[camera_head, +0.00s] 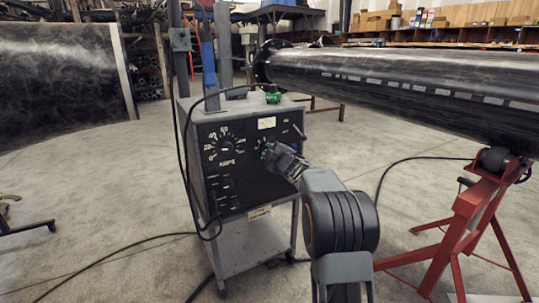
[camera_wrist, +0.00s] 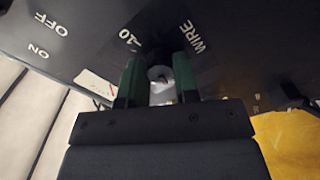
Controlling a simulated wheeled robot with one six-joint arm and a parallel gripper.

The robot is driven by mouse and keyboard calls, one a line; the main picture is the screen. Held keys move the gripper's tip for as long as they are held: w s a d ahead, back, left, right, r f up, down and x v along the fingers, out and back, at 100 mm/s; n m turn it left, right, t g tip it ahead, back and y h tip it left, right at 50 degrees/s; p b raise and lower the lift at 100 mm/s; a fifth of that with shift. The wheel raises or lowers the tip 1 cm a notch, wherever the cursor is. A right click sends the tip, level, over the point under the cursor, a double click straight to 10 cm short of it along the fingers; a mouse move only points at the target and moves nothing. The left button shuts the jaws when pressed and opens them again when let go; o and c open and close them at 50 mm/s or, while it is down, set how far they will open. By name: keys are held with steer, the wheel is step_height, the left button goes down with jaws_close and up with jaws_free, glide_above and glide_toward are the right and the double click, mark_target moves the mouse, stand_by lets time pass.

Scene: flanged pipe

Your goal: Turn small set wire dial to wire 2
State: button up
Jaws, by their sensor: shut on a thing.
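The welding machine (camera_head: 228,185) has a dark front panel and stands on a grey cart. My gripper (camera_head: 264,148) reaches the right part of its panel. In the wrist view, my two green-tipped fingers (camera_wrist: 158,78) are closed on either side of a small dark round knob (camera_wrist: 159,72), the set wire dial. The word WIRE (camera_wrist: 197,37) is printed beside the right finger and the number 10 (camera_wrist: 128,37) beside the left one. The dial's pointer and its other marks are hidden by the fingers, so its setting cannot be read. The gripper hides the dial in the head view.
A larger AMPS dial (camera_head: 225,146) sits left of my gripper, with a white meter (camera_head: 267,123) above. A long black flanged pipe (camera_head: 420,85) spans the right side on a red stand (camera_head: 470,225). Cables hang beside the machine and cross the floor. Open floor (camera_head: 100,205) lies left.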

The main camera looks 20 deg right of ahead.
steer(key=shift+n, duration=0.3)
stand_by(0.4)
steer(key=o, duration=0.9)
steer(key=shift+s, duration=0.15)
steer(key=shift+s+d+p, duration=0.3)
steer(key=shift+s+p, duration=0.15)
steer(key=shift+s, duration=1.8)
steer(key=shift+s+d+p, duration=0.25)
steer(key=shift+s+p, duration=0.15)
steer(key=shift+s, duration=1.85)
steer(key=shift+s+d+p, duration=0.3)
steer(key=shift+s+p, duration=0.15)
steer(key=shift+s, duration=1.8)
